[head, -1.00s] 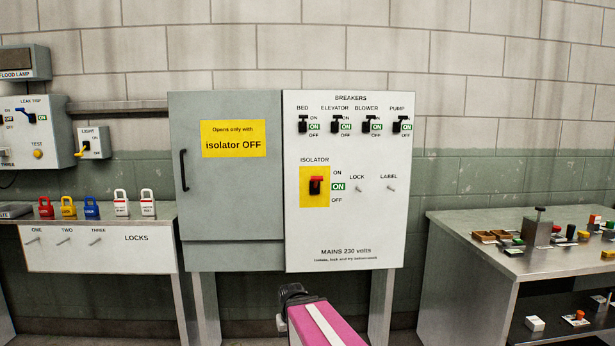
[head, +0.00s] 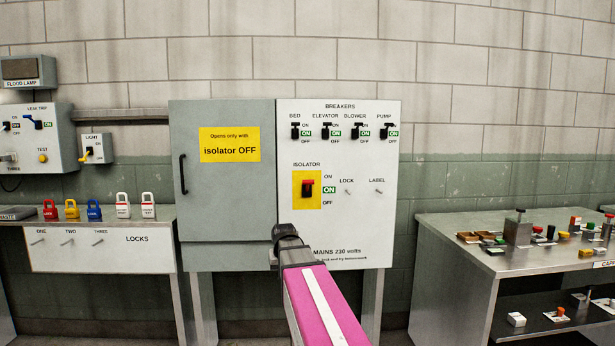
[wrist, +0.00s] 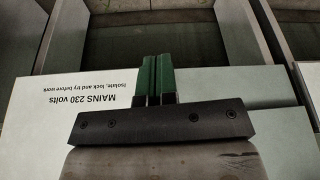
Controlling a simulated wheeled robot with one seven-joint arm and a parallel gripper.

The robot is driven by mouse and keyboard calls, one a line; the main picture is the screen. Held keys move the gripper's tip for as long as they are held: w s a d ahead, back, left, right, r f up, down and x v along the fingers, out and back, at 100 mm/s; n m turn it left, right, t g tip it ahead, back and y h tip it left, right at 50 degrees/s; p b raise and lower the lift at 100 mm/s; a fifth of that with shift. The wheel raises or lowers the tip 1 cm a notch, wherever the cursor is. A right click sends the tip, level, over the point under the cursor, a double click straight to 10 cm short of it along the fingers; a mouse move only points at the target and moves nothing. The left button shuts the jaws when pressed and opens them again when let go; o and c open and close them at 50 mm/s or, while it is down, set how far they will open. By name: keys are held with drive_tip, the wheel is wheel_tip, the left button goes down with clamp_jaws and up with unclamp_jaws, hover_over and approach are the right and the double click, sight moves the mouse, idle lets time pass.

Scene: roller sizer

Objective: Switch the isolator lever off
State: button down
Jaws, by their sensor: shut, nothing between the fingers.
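The isolator lever (head: 308,188) is a red and black handle on a yellow plate, on the white right-hand panel (head: 362,223) of the cabinet. The green ON sign beside it is lit, with ON printed above and OFF below. In the head view my pink arm reaches up in front of the panel's lower part, below the lever and apart from it. Its fingers are hidden there behind my wrist. The lever is not in the wrist view.
Breaker switches (head: 326,131) line the panel's top. LOCK and LABEL pegs (head: 347,192) stick out right of the isolator. The grey cabinet door (head: 222,220) is closed. A lock shelf (head: 100,249) stands left, a cluttered bench (head: 470,250) right.

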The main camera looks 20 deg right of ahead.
drive_tip(key=w+d+r+t, duration=0.1)
drive_tip(key=d+r, duration=0.3)
drive_tip(key=r, duration=1)
drive_tip(key=w+d+r+m+t+h, duration=0.1)
drive_tip(key=w+d+r, duration=0.3)
drive_tip(key=r, duration=1.1)
drive_tip(key=w+d+r+t+h, duration=0.1)
drive_tip(key=d+r, duration=0.4)
drive_tip(key=r, duration=0.9)
drive_tip(key=shift+w+d+r+m+t, duration=0.25)
drive_tip(key=shift+w+r+m+t, duration=0.15)
drive_tip(key=shift+w+t, duration=0.5)
drive_tip(key=shift+w+f, duration=0.1)
drive_tip(key=shift+f, duration=0.05)
hover_over(308, 186)
drive_tip(key=s, duration=0.3)
wheel_tip(308, 186, down, 11)
drive_tip(key=shift+a, duration=0.45)
drive_tip(key=shift+w, duration=0.1)
drive_tip(key=shift+f, duration=0.1)
